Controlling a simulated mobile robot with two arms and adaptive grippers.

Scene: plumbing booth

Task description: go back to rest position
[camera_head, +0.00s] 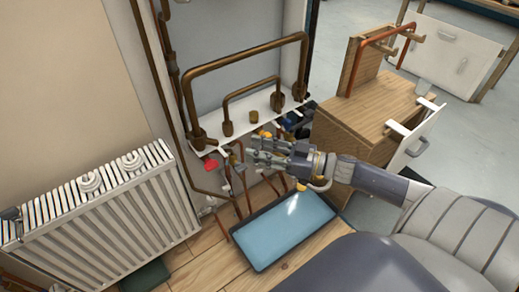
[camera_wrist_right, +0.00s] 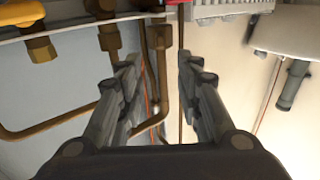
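My right gripper (camera_head: 252,150) reaches in from the right, in front of the copper pipework and above a blue-topped tray (camera_head: 285,232). In the right wrist view its two fingers (camera_wrist_right: 157,65) stand apart with nothing between them, so it is open and empty. Pipes show beyond the fingers, at a distance I cannot tell. My left gripper is in neither view.
A white radiator (camera_head: 100,222) stands at the left. A white bracket (camera_head: 228,137) carries bent copper pipes (camera_head: 245,60) behind my gripper. A wooden cabinet (camera_head: 372,118) stands at the right with a white board (camera_head: 415,140) beside it. Open floor (camera_head: 345,20) shows farther back.

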